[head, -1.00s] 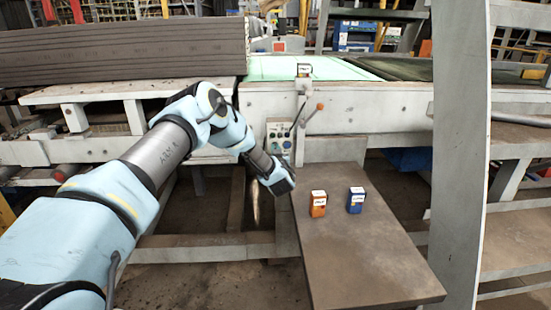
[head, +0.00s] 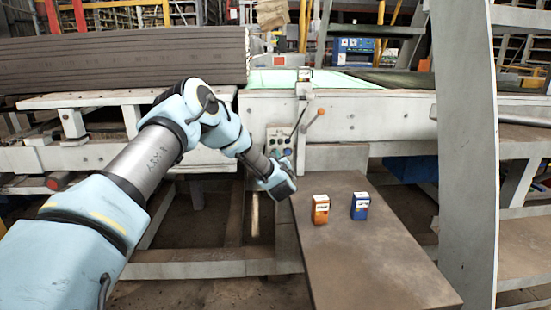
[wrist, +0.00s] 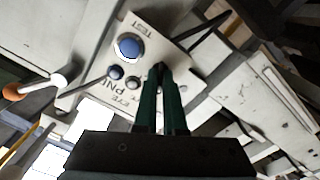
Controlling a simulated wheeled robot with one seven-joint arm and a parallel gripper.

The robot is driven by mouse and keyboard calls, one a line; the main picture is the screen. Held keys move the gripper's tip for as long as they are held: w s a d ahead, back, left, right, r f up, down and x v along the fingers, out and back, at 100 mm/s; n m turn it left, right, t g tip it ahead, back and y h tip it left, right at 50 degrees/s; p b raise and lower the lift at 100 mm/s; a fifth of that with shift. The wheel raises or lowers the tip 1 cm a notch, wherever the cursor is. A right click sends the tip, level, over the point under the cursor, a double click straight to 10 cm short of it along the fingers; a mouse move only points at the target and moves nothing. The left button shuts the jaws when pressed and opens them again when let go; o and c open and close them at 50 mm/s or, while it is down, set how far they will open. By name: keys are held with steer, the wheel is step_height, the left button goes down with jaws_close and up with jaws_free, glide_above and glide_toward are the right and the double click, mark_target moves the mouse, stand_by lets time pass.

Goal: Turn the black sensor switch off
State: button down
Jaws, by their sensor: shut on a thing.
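A pale control panel (head: 281,136) is on the front of the machine frame. In the wrist view, the panel (wrist: 174,48) shows a large blue button (wrist: 129,46) beside the word TEST, a smaller blue button (wrist: 115,72) and a small dark knob (wrist: 133,69). My gripper (wrist: 160,72) has its two green fingers at the panel, with the tips close together on a small dark part, which looks like the black switch. The fingers hide most of it, so its setting cannot be read. In the head view, my gripper (head: 281,181) is just below the panel, its fingertips hidden.
An orange box (head: 320,209) and a blue box (head: 360,206) stand on a brown table (head: 375,255) to the right of my gripper. An orange-tipped lever (head: 315,117) sticks up beside the panel. A grey post (head: 465,150) stands at the right.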

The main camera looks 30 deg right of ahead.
steer(key=shift+f, duration=0.1)
steer(key=c, duration=1)
jaws_free()
steer(key=b+v, duration=0.2)
steer(key=v, duration=0.9)
steer(key=shift+w, duration=0.1)
